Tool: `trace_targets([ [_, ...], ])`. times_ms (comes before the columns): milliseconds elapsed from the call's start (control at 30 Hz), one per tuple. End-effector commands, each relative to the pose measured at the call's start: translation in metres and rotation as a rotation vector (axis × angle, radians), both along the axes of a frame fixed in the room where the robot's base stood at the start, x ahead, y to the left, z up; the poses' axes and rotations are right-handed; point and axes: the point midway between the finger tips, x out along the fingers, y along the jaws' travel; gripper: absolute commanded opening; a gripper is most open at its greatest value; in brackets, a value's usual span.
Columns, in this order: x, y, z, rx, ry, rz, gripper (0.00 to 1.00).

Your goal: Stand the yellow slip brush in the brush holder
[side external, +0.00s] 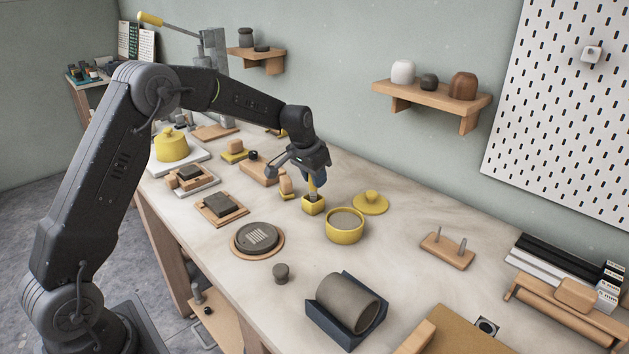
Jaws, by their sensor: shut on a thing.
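My gripper (311,174) is over the middle of the bench, pointing down, shut on the yellow slip brush (311,187). The brush is about upright, with its upper part hidden by my gripper. A small square yellow holder (313,207), which looks like the brush holder, stands directly under it. The brush's lower end meets the dark opening of the holder in the picture. I cannot tell whether it is inside or just above or behind the rim.
A round yellow pot (346,237) stands close to the right of the holder, with a yellow lid (371,203) behind it. A small wooden-topped tool (286,188) is close on the left. A grey cylinder in a dark cradle (345,302) is in front. Bench around the pegs (448,248) is clear.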

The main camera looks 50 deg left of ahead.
Motion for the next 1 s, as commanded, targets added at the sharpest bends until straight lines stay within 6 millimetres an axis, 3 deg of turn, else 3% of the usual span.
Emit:
trace_targets([
  [100, -0.0003, 0.0001, -0.0129, 0.000, 0.001, 0.000, 0.00],
  [467, -0.0001, 0.0002, -0.0163, 0.000, -0.001, 0.000, 0.00],
  [500, 0.0000, 0.0003, -0.0160, 0.000, -0.001, 0.000, 0.29],
  [733, -0.0002, 0.0002, -0.0158, 0.000, -0.001, 0.000, 0.51],
  [1000, -0.0001, 0.0003, -0.0143, 0.000, -0.001, 0.000, 0.52],
])
